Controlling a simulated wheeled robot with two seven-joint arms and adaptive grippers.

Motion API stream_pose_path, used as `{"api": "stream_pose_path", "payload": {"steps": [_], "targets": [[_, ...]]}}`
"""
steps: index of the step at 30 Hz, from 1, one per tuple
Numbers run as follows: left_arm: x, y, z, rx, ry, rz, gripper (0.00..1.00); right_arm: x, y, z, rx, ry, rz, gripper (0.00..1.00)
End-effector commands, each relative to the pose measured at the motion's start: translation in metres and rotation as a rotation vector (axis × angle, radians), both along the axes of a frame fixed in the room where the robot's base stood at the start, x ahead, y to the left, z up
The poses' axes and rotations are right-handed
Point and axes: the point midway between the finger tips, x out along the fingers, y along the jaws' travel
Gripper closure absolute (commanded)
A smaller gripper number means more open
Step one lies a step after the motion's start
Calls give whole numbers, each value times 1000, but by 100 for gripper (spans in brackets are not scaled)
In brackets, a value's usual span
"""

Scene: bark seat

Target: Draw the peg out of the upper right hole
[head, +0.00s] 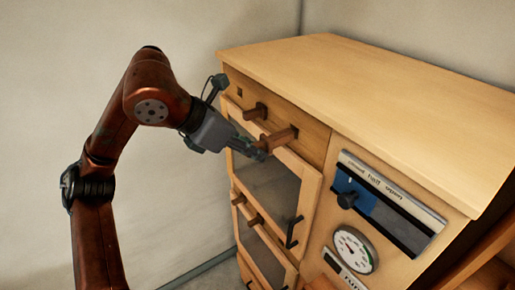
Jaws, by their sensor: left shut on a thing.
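A light wooden cabinet (430,125) stands at the right of the head view, with a strip along the top of its front. Brown pegs stick out of this strip: one (258,111) further left and one (280,137) further right. My left gripper (259,152) reaches in from the left and is shut on the right peg at its outer end. The peg's inner end is at the cabinet front; how deep it sits in its hole I cannot tell. The fingertips are small and partly merge with the dark window behind. My right gripper is not in view.
Below are a window door (268,180) with a dark handle (292,232) and a lower door with more pegs (255,219). The cabinet top is bare.

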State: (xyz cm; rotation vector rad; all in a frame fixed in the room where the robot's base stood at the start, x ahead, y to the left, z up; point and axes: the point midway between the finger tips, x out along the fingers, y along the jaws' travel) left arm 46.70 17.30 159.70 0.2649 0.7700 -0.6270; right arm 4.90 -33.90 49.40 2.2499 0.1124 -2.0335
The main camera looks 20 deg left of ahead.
Motion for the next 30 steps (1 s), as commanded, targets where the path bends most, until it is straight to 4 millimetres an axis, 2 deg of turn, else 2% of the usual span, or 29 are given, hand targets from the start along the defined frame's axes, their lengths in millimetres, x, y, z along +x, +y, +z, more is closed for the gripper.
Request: {"api": "stream_pose_path", "payload": {"steps": [15,30], "targets": [[-19,15,0,0,0,1,100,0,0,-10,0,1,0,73],[-20,16,0,0,0,0,100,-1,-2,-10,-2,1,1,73]]}}
